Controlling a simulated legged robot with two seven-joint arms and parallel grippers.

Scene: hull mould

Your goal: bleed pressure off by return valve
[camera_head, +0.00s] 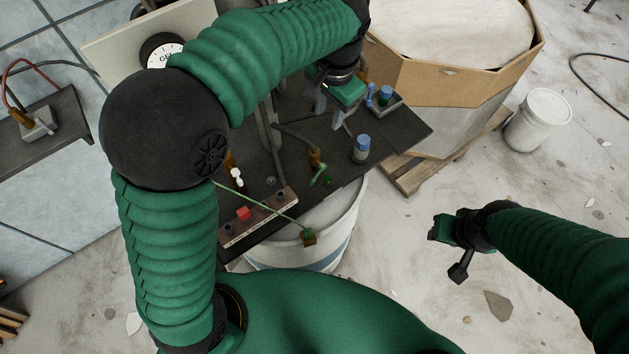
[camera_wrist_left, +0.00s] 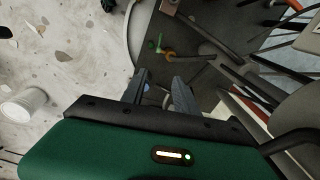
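A brass valve with a green handle (camera_head: 319,174) stands on the dark bench plate (camera_head: 405,135); its green handle (camera_wrist_left: 157,43) also shows in the left wrist view. I cannot tell whether it is the return valve. A dial gauge (camera_head: 162,50) sits on a pale panel at the back left, partly behind my left arm. My left gripper (camera_head: 331,108) is over the plate, beyond the green-handled valve. Its fingers (camera_wrist_left: 160,88) are apart, with nothing clearly held. My right gripper (camera_head: 447,245) is over the floor at the right, clear of the bench; its finger gap is unclear.
A blue-capped fitting (camera_head: 361,149) and blue knobs (camera_head: 385,93) stand on the plate. A strip with a red switch (camera_head: 243,213) lies at its front edge. A white drum (camera_head: 335,235) is below. A wooden-sided mould (camera_head: 440,75) and white bucket (camera_head: 538,120) stand right.

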